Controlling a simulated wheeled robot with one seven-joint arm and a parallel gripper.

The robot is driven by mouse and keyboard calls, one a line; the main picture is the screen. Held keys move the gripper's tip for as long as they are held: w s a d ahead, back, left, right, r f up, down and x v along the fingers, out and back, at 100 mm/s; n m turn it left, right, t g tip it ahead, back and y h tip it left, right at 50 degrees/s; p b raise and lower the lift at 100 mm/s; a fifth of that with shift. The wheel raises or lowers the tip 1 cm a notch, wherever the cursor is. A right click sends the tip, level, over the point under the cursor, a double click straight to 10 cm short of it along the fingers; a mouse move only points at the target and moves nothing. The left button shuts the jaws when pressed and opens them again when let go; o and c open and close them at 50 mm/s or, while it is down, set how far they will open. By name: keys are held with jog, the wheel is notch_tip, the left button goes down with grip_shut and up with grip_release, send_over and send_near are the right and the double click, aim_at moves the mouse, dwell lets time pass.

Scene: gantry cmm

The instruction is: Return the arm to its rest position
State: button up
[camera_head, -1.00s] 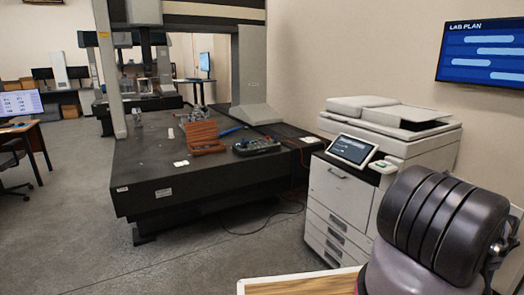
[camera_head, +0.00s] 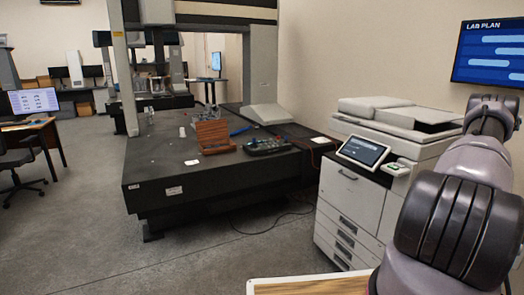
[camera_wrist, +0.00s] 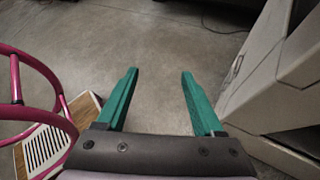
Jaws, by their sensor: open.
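My gripper (camera_wrist: 158,75) shows in the wrist view with its two green fingers spread wide apart. Nothing is between them, and bare grey floor lies beyond the tips. In the head view my arm rises at the right edge, in front of the printer, and my gripper itself is out of that picture.
A white printer (camera_head: 347,205) stands close on the right; its pale side also fills the right of the wrist view (camera_wrist: 275,95). A dark measuring table (camera_head: 160,172) holds a wooden box (camera_head: 212,136) and a controller (camera_head: 265,146). A pink tubular frame (camera_wrist: 50,75) is at left. Open floor (camera_head: 90,225) lies left.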

jog(key=w+a+r+n+g+h, duration=0.1)
jog(key=a+r+n, duration=0.15)
jog(key=r, duration=0.35)
jog(key=w+a+r+n+g, duration=0.1)
jog(key=w+a+r, duration=0.1)
jog(key=a+r, duration=0.3)
jog(key=w+a+r+n+h, duration=0.1)
jog(key=a+r+n, duration=0.1)
jog(key=r, duration=0.6)
jog(key=s+a+r+n+g+h, duration=0.1)
jog(key=s+a+r+n, duration=0.15)
jog(key=a+r, duration=0.5)
jog(key=s+a+r+n+h, duration=0.2)
jog(key=a+r+n, duration=0.2)
jog(key=a+r, duration=0.4)
jog(key=s+a+r+n+h, duration=0.1)
jog(key=s+a+r+n, duration=0.3)
jog(key=s+a+r, duration=0.3)
jog(key=s+a+r+n+t+h, duration=0.1)
jog(key=s+a+r+n+t, duration=0.1)
jog(key=s, duration=0.7)
jog(key=s+a+r+n+t+h, duration=0.1)
jog(key=s+a+r+n+t, duration=0.1)
jog(key=s+a+n, duration=0.3)
jog(key=s+a+r, duration=0.1)
jog(key=s+a, duration=0.1)
jog(key=s, duration=0.2)
jog(key=shift+r+n, duration=0.15)
jog(key=shift+n, duration=0.15)
